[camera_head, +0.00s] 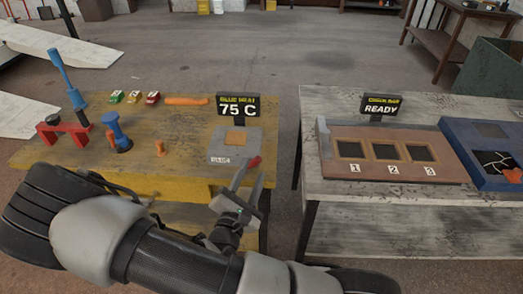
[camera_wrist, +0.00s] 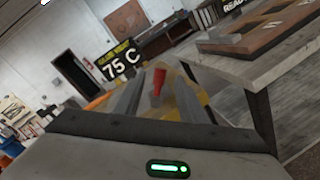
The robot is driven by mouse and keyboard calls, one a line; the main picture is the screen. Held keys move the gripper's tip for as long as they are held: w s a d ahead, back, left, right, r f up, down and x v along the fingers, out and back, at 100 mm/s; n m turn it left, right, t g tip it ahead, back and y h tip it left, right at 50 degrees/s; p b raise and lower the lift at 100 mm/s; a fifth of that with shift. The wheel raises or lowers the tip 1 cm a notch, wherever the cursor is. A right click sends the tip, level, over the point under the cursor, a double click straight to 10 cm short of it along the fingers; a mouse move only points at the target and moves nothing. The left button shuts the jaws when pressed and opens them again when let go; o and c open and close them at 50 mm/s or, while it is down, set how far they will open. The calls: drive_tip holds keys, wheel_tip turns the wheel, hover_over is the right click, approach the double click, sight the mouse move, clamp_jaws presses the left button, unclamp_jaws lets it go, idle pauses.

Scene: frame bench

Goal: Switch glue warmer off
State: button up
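The glue warmer (camera_head: 221,149) is a grey box with an orange pad on top, at the right end of the yellow bench. Its sign (camera_head: 238,106) reads "GLUE HEAT 75 C" and also shows in the wrist view (camera_wrist: 120,61). A red switch lever (camera_head: 254,162) sticks out at the warmer's right side; it also shows in the wrist view (camera_wrist: 158,83). My gripper (camera_head: 247,175) is open beside the warmer's front right corner. In the wrist view its fingers stand apart, with the red lever seen between them. I cannot tell if they touch it.
The yellow bench (camera_head: 60,158) also holds toy cars (camera_head: 134,97), an orange piece (camera_head: 186,101), a red stand (camera_head: 62,131) and a blue piece (camera_head: 117,132). A gap separates it from a pale bench (camera_head: 350,215) with a numbered board (camera_head: 390,160) and a "READY" sign (camera_head: 381,104).

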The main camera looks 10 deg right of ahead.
sight(259, 157)
drive_tip(key=x, duration=1)
drive_tip(key=shift+w+d, duration=0.15)
clamp_jaws()
